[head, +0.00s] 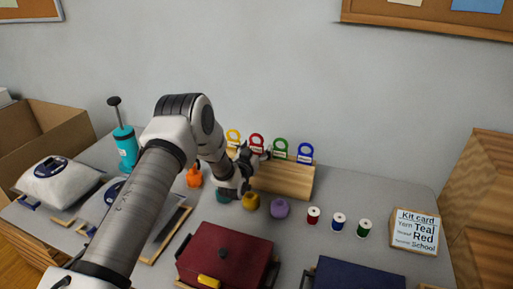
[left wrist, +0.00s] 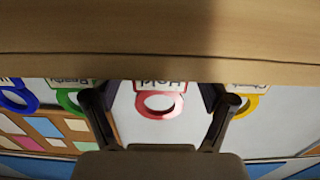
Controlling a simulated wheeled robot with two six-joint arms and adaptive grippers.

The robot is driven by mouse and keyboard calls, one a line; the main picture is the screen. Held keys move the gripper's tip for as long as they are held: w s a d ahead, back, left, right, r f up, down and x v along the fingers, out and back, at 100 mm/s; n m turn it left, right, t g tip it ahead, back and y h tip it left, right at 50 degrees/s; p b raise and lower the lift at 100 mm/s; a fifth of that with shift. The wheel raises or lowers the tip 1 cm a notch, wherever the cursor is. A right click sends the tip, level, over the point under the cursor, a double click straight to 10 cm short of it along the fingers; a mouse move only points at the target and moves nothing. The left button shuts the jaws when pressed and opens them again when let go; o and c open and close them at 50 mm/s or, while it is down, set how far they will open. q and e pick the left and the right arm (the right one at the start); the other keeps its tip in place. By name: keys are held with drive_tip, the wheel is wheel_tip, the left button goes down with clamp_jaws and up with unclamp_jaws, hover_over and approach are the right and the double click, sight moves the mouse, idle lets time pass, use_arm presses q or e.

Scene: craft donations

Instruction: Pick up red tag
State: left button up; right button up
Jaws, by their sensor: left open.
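The red tag (head: 257,142) is a ring-topped tag standing in a wooden rack (head: 290,181), between a yellow tag (head: 233,136) and a green tag (head: 281,147). A blue tag (head: 305,152) stands at the right end. My left gripper (head: 255,157) is at the rack's front, just by the red tag. In the left wrist view, which looks upside down, the red tag (left wrist: 160,111) hangs between the two spread fingers of my left gripper (left wrist: 166,103). No contact shows. My right gripper is out of view.
Yarn balls, including a purple one (head: 279,208), and several thread spools (head: 338,220) lie in front of the rack. A dark red box (head: 226,254) and a blue box (head: 358,273) sit nearer. A kit card (head: 415,231) stands right.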

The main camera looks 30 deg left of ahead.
use_arm(q)
drive_tip(key=shift+s, duration=0.1)
drive_tip(key=c, duration=0.9)
